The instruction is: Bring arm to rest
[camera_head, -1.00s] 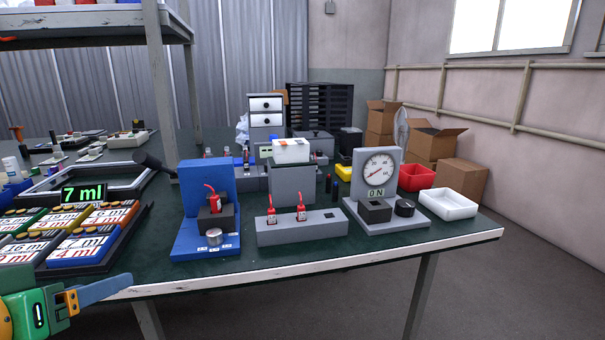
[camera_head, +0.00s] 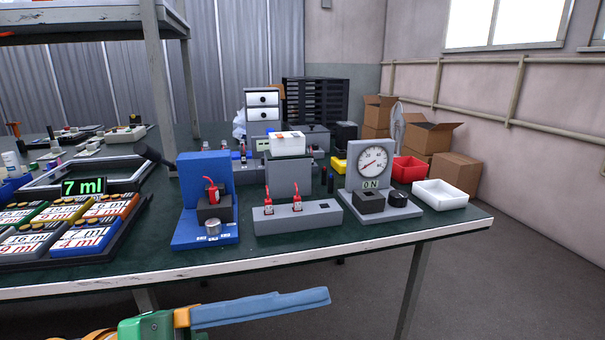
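My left gripper (camera_head: 322,297) shows at the bottom of the head view, its long blue fingers pointing right. Green and orange parts (camera_head: 160,322) of my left arm lie behind the fingers at the lower left. The gripper is in front of the table's near edge, apart from everything on the table. The fingers are seen side-on and overlap, so the gap between them is hidden. No object shows at their tips. My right gripper is not in view.
The green table (camera_head: 300,248) carries a blue stand (camera_head: 205,175), a grey block (camera_head: 325,219) with two red bottles, a dial gauge (camera_head: 373,162) marked ON, a white tray (camera_head: 441,195), a red bin (camera_head: 410,169) and a "7 ml" display (camera_head: 83,187). Floor in front is clear.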

